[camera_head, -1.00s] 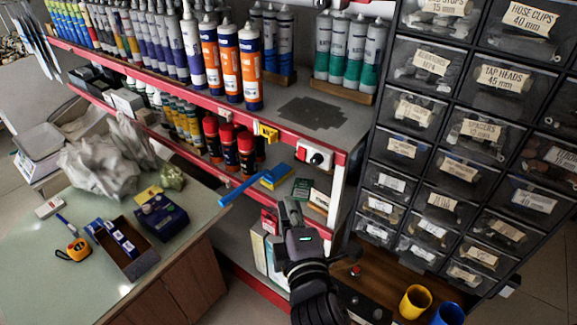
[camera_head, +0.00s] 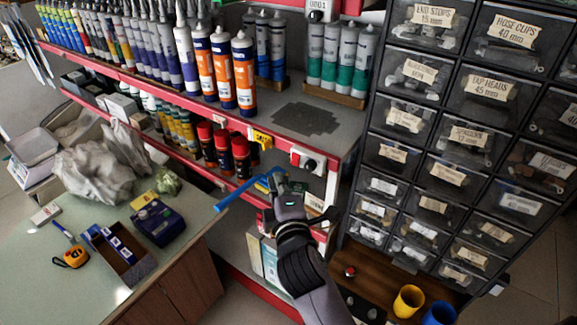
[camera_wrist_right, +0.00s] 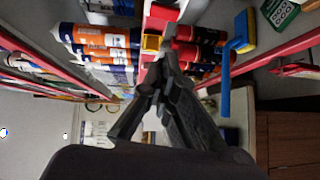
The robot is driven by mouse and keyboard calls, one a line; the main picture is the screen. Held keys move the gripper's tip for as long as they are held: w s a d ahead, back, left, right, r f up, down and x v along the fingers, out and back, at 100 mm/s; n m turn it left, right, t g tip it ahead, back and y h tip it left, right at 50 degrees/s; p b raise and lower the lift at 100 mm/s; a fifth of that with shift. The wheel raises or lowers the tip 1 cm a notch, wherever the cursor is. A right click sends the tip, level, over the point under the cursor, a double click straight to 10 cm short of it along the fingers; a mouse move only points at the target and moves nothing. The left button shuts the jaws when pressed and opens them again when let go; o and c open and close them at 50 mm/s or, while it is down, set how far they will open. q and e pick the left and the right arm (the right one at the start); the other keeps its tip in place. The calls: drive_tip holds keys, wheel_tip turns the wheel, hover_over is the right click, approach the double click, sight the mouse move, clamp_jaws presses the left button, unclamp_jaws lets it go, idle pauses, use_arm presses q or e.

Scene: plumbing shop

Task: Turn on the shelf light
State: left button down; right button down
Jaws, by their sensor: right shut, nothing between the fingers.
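A white switch box (camera_head: 307,160) with a dark, partly red knob sits on the red front edge of the shelf, near its right corner. I take it for the light's switch; no lamp is clearly seen. My right gripper (camera_head: 277,179) is shut and empty, just below and left of the box, apart from it in the picture. In the right wrist view the gripper (camera_wrist_right: 168,62) points at the red shelf edge near a yellow tag (camera_wrist_right: 152,43); the switch box cannot be made out there. My left gripper is not in view.
A blue-handled brush (camera_head: 235,193) sticks out from the lower shelf beside my right gripper. Orange and white tubes (camera_head: 243,75) and red-capped cans (camera_head: 241,158) stand close by. A drawer cabinet (camera_head: 405,115) is at the right. A green-topped counter (camera_head: 185,262) is at the left.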

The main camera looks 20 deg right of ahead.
sight(295, 159)
drive_tip(key=w+d, duration=0.1)
drive_tip(key=w+d+p, duration=0.1)
drive_tip(key=w+d, duration=0.1)
drive_tip(key=shift+w+d+f, duration=0.15)
drive_tip(key=shift+w+f, duration=0.05)
drive_tip(key=shift+f, duration=0.1)
drive_tip(key=shift+w+d+f+n+t+b, duration=0.2)
drive_tip(key=shift+d+n+t+b, duration=0.1)
drive_tip(key=shift+b, duration=0.2)
drive_tip(key=shift+a, duration=0.1)
